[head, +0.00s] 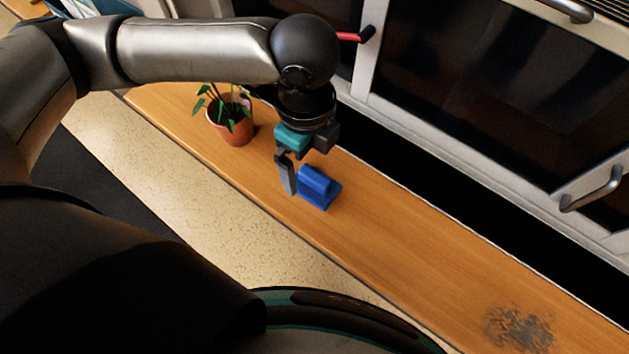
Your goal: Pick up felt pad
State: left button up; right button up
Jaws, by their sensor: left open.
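A blue block with a raised ridge on top (322,194), which I take to be the felt pad, sits on the wooden counter (400,240). My left gripper (298,172) comes down from above, its fingers at the pad's upper left side in the picture. One grey finger shows clearly beside the pad; the other is mostly hidden. The gripper is open, and I cannot tell whether a finger touches the pad. My right gripper is not in view.
A potted plant (233,122) in a terracotta pot stands on the counter just left of the gripper. A dark smudge (519,329) marks the counter at lower right. Dark-fronted cabinets with metal handles (591,190) line the back. The counter between pad and smudge is clear.

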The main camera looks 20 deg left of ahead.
aim_at(315, 176)
pick_arm(q)
jog(key=shift+w+d+f, duration=0.1)
jog(key=shift+d+f, duration=0.15)
jog(key=shift+f, duration=1.25)
jog(key=shift+d+f, duration=0.2)
jog(key=shift+f, duration=1.25)
jog(key=shift+c, duration=0.3)
jog(key=c, duration=1.2)
